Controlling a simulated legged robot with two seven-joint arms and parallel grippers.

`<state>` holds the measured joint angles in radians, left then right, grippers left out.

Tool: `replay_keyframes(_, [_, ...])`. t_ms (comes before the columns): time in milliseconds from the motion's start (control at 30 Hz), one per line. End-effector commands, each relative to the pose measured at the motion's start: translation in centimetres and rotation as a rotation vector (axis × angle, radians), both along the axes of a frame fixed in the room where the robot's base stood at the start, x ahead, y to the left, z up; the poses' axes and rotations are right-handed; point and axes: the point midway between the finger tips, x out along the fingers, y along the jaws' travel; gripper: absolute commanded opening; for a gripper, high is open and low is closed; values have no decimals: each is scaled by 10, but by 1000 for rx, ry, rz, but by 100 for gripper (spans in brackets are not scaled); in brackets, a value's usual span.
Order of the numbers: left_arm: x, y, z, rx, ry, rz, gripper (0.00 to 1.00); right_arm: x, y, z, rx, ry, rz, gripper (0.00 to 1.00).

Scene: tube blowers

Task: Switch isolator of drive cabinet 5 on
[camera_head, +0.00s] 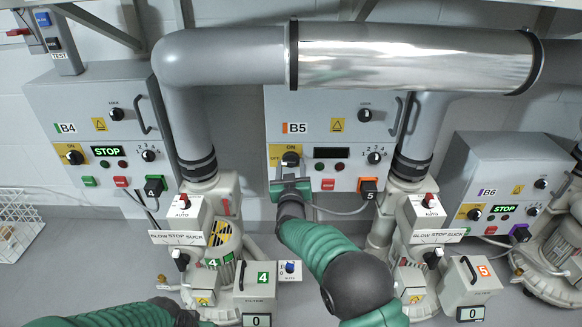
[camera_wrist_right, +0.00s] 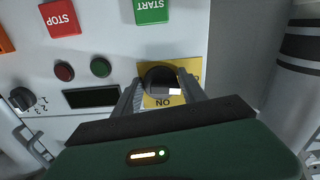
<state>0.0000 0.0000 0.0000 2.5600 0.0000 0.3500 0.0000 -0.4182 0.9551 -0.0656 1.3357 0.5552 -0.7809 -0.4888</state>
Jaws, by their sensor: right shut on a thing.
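Drive cabinet B5 (camera_head: 335,110) hangs on the wall in the middle of the head view. Its isolator is a black knob (camera_head: 290,158) on a yellow OFF/ON plate (camera_head: 277,151). My right gripper (camera_head: 290,183) is at this isolator. In the right wrist view, where the cabinet is upside down, the two fingers stand either side of the knob (camera_wrist_right: 158,78) and are shut on it. The knob's white mark is at its lower right in that view; its exact setting is unclear. The B5 display (camera_wrist_right: 92,97) is dark. My left gripper is out of view; part of that arm shows at bottom left.
Cabinet B4 (camera_head: 75,125) stands left and cabinet B6 (camera_head: 515,165) right, both with displays reading STOP. Grey pipes (camera_head: 185,110) flank B5. Blower units (camera_head: 215,215) stand below. A red stop button (camera_head: 328,184) and an orange plug (camera_head: 368,186) are near my right gripper.

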Motion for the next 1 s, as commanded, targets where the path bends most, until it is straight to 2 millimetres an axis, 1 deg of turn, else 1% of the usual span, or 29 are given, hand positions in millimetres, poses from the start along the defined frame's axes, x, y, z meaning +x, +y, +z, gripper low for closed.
replay_keyframes(100, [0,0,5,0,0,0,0,0,1,0,86,3,0,9])
replay_keyframes(433, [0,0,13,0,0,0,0,0,3,-1,393,4,-1,9])
replay_keyframes(1000, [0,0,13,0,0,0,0,0,5,-2,936,5,-4,9])
